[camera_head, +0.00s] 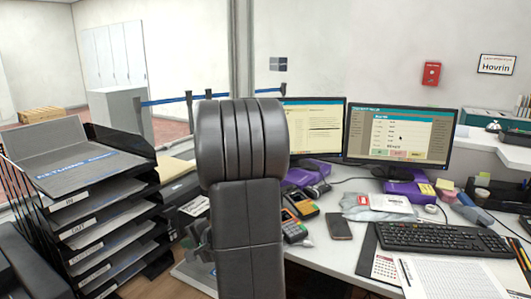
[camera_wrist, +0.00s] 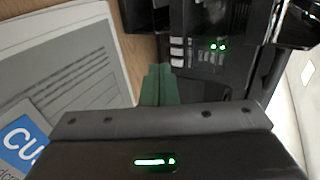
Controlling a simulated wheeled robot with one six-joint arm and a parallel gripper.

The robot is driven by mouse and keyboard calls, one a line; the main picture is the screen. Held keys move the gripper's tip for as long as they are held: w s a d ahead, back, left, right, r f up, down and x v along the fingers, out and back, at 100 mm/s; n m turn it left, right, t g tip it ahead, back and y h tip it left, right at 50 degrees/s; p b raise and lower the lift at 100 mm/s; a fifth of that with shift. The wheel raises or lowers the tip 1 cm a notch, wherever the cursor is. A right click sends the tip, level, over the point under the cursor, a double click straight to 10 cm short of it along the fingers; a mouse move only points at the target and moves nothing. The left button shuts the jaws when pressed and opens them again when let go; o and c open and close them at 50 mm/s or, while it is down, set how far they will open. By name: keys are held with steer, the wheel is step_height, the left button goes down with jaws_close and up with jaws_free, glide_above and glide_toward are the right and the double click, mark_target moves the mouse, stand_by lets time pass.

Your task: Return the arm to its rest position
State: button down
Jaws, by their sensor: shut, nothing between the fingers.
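My arm (camera_head: 245,190) stands upright in the middle of the head view, a thick dark grey link that hides part of the counter behind it. My gripper (camera_wrist: 158,85) shows in the wrist view as green fingers closed together beyond a dark housing with a green light. Nothing shows between the fingers. They point over a wooden surface (camera_wrist: 142,38), beside a black device (camera_wrist: 215,65) with light buttons and green lamps. I cannot clearly make out the gripper in the head view.
A black stack of paper trays (camera_head: 125,240) stands at the left. Two monitors (camera_head: 400,135), a keyboard (camera_head: 440,238), a phone (camera_head: 339,226) and a card terminal (camera_head: 300,203) crowd the counter at the right. A printed sheet (camera_wrist: 75,60) lies left of the fingers in the wrist view.

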steer(key=v, duration=0.8)
steer(key=shift+s+d+r, duration=0.1)
